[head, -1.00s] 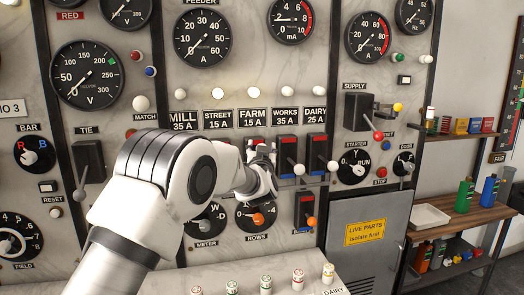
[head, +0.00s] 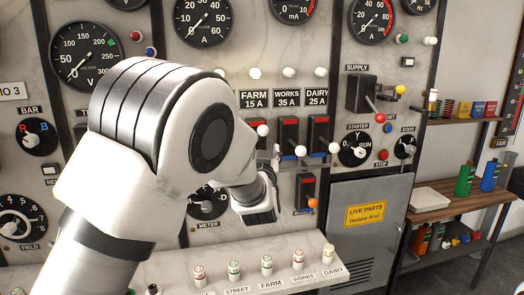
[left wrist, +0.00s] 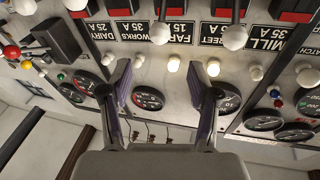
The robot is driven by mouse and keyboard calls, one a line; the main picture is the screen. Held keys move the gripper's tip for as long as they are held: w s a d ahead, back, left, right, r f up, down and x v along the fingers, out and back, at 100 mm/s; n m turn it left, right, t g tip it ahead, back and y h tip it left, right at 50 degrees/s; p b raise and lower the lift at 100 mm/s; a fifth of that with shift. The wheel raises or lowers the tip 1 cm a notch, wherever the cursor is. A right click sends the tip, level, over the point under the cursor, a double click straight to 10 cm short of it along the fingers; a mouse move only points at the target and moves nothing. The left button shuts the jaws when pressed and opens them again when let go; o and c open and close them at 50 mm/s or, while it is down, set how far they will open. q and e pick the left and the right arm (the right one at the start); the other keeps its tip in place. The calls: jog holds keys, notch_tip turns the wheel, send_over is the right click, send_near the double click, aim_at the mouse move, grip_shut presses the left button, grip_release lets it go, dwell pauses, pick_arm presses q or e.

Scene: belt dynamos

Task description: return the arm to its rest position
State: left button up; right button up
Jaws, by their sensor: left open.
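My left arm comes in from the left in the head view and hides part of the switch panel. My left gripper (head: 275,155) points up in front of the panel, close to the Farm and Works levers, and is mostly hidden behind my wrist. In the left wrist view the two dark fingers (left wrist: 158,75) stand well apart with nothing between them. That view shows the panel upside down, with white lamps and lever knobs beyond the fingertips. My right gripper is not in view.
The marble panel (head: 330,60) carries gauges, lamps and levers, including the Works lever (head: 289,134) and Dairy lever (head: 318,132). A ledge (head: 300,283) with several coloured-top plugs lies below. A wooden shelf (head: 445,205) with bottles and a white tray stands at right.

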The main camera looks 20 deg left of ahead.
pick_arm(q)
jog(key=shift+w+a, duration=0.1)
notch_tip(320, 180, down, 24)
jog(key=s+a+r+g+b, duration=0.1)
jog(key=s+a+g+b, duration=0.1)
jog(key=a+g, duration=0.15)
jog(key=s+f+m+g+h+b, duration=0.1)
jog(key=s+f+g, duration=0.1)
jog(key=s+f, duration=0.35)
jog(key=s+f+g+h, duration=0.1)
jog(key=s+f, duration=0.1)
jog(key=f, duration=0.6)
jog(key=s+f+m+g+h+b, duration=0.1)
jog(key=s+f+g, duration=0.15)
jog(key=f, duration=0.45)
jog(key=s+f+g+h, duration=0.1)
jog(key=s+f+g, duration=0.2)
jog(key=s+f, duration=0.55)
jog(key=s+f+g, duration=0.2)
jog(key=s+f, duration=0.3)
jog(key=s, duration=0.6)
jog(key=s+d+g+h, duration=0.1)
jog(key=s+d+g, duration=0.1)
jog(key=s, duration=0.5)
jog(key=s+d+g+h, duration=0.1)
jog(key=s+d+g, duration=0.1)
jog(key=s, duration=0.5)
jog(key=shift+s+f+g+h+b, duration=0.2)
jog(key=shift+f+g+h+b, duration=0.1)
jog(key=shift+f+b, duration=0.15)
